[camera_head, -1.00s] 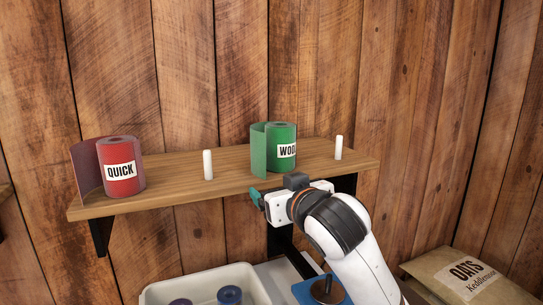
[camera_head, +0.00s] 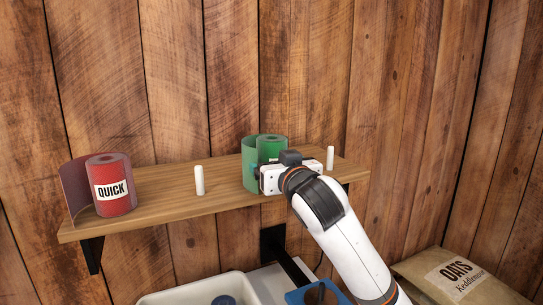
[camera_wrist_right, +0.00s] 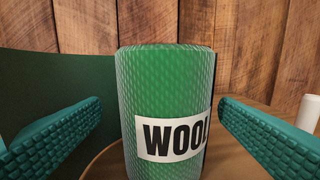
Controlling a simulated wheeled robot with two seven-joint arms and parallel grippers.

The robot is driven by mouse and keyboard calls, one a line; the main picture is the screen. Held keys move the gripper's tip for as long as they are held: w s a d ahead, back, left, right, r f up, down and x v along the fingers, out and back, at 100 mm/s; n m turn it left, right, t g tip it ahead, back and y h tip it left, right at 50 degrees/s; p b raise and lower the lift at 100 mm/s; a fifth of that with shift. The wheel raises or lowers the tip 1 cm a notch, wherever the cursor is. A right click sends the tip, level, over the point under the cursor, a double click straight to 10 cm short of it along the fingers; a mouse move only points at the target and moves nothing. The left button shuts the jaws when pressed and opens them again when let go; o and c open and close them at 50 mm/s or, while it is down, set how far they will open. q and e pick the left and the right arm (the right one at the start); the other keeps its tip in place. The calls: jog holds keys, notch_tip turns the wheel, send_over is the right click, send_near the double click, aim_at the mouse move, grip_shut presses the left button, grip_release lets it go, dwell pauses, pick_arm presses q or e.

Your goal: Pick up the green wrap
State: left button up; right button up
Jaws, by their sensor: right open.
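The green wrap (camera_head: 271,147) stands upright on the wooden shelf, a roll with a loose flap curling out on its left. In the right wrist view the roll (camera_wrist_right: 165,90) fills the middle, its white "WOOL" label facing me, partly cut off at the right. My right gripper (camera_head: 262,173) is open in front of the wrap. In the wrist view its two teal ribbed fingers stand either side of the roll, with visible gaps; the left finger overlaps the flap (camera_wrist_right: 45,85) behind it. In the head view the gripper hides the roll's lower front. My left gripper is out of view.
The shelf (camera_head: 160,205) also holds a red "QUICK" wrap (camera_head: 113,200) at the left and two white pegs (camera_head: 199,181) (camera_head: 330,158). A white bin (camera_head: 190,292) is below. An oats sack (camera_head: 470,278) lies lower right. The plank wall is close behind.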

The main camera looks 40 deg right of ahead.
jog(key=x, duration=0.1)
jog(key=p+x, duration=0.1)
jog(key=x, duration=0.1)
jog(key=shift+w+d+r+p, duration=0.3)
jog(key=shift+d+r+p, duration=0.05)
jog(key=shift+w+d+f, duration=0.15)
jog(key=shift+w+d, duration=0.05)
jog(key=shift+w, duration=0.2)
jog(key=c, duration=1.1)
